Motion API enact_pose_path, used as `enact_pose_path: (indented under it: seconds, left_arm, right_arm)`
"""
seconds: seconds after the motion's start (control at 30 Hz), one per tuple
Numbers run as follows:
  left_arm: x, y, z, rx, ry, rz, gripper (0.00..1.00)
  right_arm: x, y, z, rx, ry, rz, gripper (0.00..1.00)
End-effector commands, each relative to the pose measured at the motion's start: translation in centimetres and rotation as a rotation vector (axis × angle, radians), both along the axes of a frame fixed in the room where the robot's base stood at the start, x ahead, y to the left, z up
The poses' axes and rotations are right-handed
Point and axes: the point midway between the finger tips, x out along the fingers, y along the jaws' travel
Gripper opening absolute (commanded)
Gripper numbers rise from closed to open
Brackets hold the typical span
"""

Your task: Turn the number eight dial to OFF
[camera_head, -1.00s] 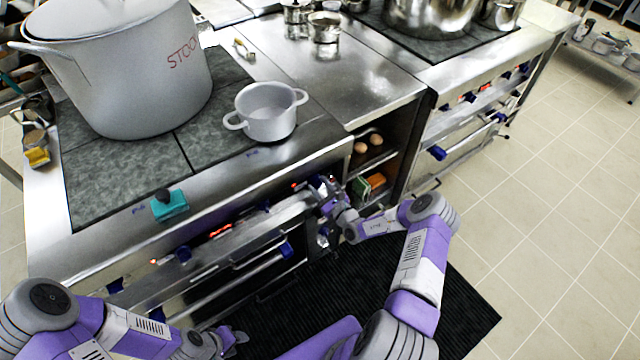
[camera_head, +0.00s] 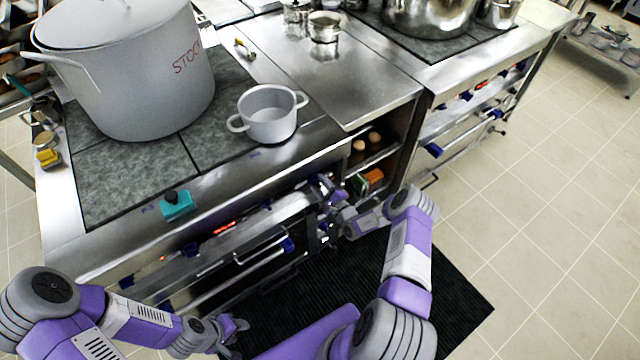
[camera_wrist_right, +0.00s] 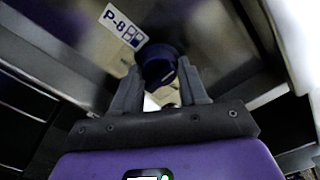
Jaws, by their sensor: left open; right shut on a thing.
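The blue number eight dial (camera_wrist_right: 160,68) shows in the right wrist view beside a white label (camera_wrist_right: 124,26) reading P-8. My right gripper (camera_wrist_right: 158,75) has its two fingers on either side of the dial and is shut on it. In the head view my right gripper (camera_head: 325,190) is at the right end of the near stove's front panel and covers that dial. I cannot tell the dial's exact setting. My left gripper (camera_head: 238,330) is open and empty, low over the floor in front of the stove.
A large stockpot (camera_head: 150,85) and a small grey pot (camera_head: 268,115) stand on the stove top. A teal object (camera_head: 178,206) lies near its front edge. Open shelves (camera_head: 372,155) with eggs are right of my right gripper. A dark mat (camera_head: 440,290) covers the floor.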

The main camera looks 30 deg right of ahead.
Motion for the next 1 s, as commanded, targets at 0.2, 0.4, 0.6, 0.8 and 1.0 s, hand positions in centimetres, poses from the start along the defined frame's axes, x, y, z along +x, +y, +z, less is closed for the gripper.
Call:
enact_pose_path:
  seconds: [0.2, 0.4, 0.6, 0.8, 1.0]
  left_arm:
    - [0.0, 0.0, 0.16, 0.0, 0.0, 0.0, 0.43]
    - [0.0, -0.01, 0.15, 0.0, 0.0, 0.0, 0.43]
    - [0.0, 0.0, 0.15, 0.0, 0.0, 0.0, 0.43]
    - [0.0, 0.0, 0.16, 0.0, 0.0, 0.0, 0.43]
    - [0.0, 0.0, 0.19, 0.0, 0.0, 0.0, 0.43]
  right_arm:
    - [-0.06, -0.06, -0.1, -0.026, 0.001, -0.002, 0.12]
    - [-0.06, -0.07, -0.11, -0.028, 0.0, -0.002, 0.12]
    - [-0.06, -0.09, -0.11, -0.028, 0.0, -0.002, 0.5]
    - [-0.03, -0.05, -0.06, -0.027, -0.001, -0.002, 0.68]
    - [-0.11, -0.05, -0.02, -0.026, -0.001, -0.001, 0.68]
